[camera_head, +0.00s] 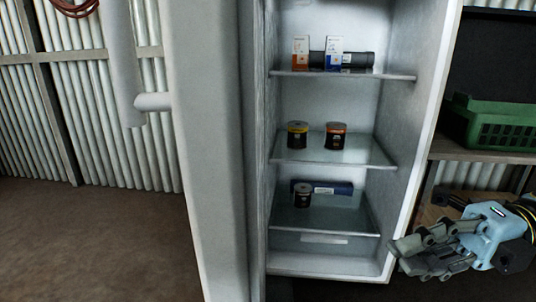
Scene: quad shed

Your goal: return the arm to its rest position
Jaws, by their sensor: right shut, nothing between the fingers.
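My right gripper (422,256) is at the lower right, with its light-blue wrist and grey jointed fingers pointing left. It is shut and holds nothing. It is in front of the lower right edge of an open white cabinet (421,130); I cannot tell whether they touch. My left gripper is not in view.
The cabinet has glass shelves (343,149) holding boxes, dark cylinders and several small jars (336,134). Its white door (208,150) stands open at left. A green crate (497,124) sits on a shelf at right. Bare floor (90,245) is clear at lower left.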

